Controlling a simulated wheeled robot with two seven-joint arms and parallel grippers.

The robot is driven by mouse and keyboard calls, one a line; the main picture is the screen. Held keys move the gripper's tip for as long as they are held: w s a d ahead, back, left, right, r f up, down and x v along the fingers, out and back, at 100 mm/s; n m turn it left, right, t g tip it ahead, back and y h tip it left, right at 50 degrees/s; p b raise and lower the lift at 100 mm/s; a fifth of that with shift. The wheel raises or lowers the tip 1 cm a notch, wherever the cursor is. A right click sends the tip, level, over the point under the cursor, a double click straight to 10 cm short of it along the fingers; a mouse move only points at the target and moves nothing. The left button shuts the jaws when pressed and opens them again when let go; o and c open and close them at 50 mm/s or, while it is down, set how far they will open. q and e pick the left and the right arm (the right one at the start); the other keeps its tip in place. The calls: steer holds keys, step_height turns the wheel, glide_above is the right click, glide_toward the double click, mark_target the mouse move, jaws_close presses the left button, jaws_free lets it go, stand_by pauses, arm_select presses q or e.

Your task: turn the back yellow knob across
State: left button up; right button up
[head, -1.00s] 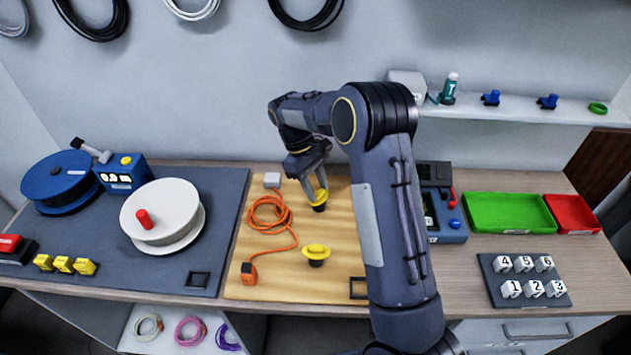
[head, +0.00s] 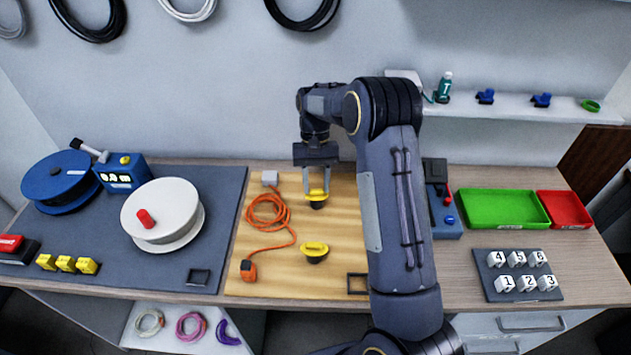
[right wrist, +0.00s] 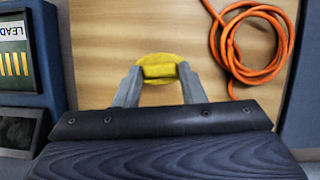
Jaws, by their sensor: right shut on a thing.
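The back yellow knob (head: 317,203) sits on a dark base on the wooden board (head: 282,279). My right gripper (head: 316,192) points down over it, shut on it with one finger at each side. In the right wrist view the knob (right wrist: 159,68) shows a round yellow disc with a raised bar. The bar runs left to right between the fingertips of my right gripper (right wrist: 159,76). The front yellow knob (head: 314,250) stands apart, nearer the board's front edge. My left gripper is out of view.
An orange cable (head: 268,212) lies coiled left of the back knob. A blue tester (head: 443,215) stands to the right, behind my arm. Green (head: 505,209) and red (head: 566,210) trays lie farther right. A white spool (head: 165,208) stands on the left mat.

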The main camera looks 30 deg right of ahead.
steer(key=shift+d+m+t, duration=0.1)
steer(key=shift+m+t, duration=0.2)
steer(key=shift+m, duration=0.4)
steer(key=o, duration=1)
steer(key=shift+b+v, duration=0.45)
steer(key=shift+v, duration=3.45)
steer(key=shift+d, duration=0.15)
